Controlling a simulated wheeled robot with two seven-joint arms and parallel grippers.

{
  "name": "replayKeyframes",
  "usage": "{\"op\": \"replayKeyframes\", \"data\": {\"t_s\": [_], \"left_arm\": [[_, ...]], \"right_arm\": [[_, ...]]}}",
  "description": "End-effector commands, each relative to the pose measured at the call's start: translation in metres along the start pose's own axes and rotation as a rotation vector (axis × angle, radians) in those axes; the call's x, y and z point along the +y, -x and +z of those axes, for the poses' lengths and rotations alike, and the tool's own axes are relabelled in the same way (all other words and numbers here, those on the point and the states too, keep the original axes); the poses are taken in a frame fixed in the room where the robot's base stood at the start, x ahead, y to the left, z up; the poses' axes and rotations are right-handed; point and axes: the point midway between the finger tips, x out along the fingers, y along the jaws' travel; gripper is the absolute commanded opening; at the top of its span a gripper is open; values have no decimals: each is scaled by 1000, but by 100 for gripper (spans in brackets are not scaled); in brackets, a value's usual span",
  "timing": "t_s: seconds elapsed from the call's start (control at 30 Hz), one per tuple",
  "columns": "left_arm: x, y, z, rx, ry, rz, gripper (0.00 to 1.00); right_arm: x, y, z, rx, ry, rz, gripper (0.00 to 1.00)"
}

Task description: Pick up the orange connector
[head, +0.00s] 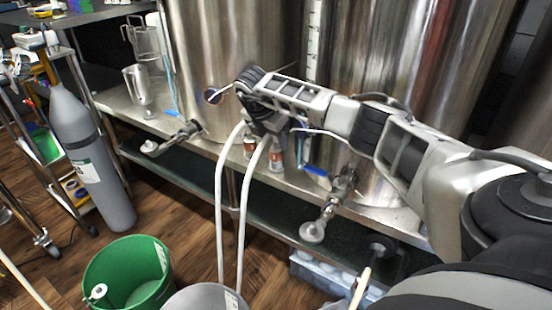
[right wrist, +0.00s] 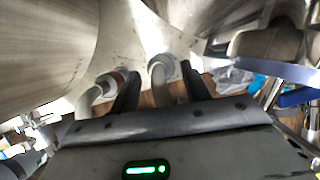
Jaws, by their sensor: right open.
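My right gripper (head: 265,128) is open beside the steel tank, at the upper ends of two pale hoses (head: 226,190). In the right wrist view its two dark fingers (right wrist: 160,72) stand apart, with one pale hose end (right wrist: 160,68) showing between them. In the head view the gripper hides the hose tops. My left gripper is not in view.
Steel tanks (head: 235,45) stand on a metal bench, with valves (head: 185,133) sticking out in front. Small bottles with orange labels (head: 276,160) stand close behind the hoses. A green bucket (head: 125,275) and a grey gas cylinder (head: 95,160) are on the wood floor at left.

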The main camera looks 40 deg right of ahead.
Motion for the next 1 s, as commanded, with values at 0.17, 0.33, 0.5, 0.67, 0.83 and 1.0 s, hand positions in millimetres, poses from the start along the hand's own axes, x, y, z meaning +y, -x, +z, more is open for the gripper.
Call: {"op": "replayKeyframes", "data": {"t_s": [0.17,0.33,0.5,0.67,0.83,1.0], "left_arm": [[2,3,-6,28,-9,7,36],[2,3,-6,26,-8,8,36],[2,3,-5,21,-8,8,36],[2,2,-3,18,-7,8,36],[2,2,-3,15,-7,8,36],[3,4,-3,2,-7,6,36]], "right_arm": [[0,-9,0,0,-1,1,46],[0,-8,0,0,-1,1,44],[0,-8,0,0,-1,1,0],[0,-8,0,0,-1,2,0],[0,-6,1,0,-1,2,0],[0,5,6,0,-1,3,0]]}}
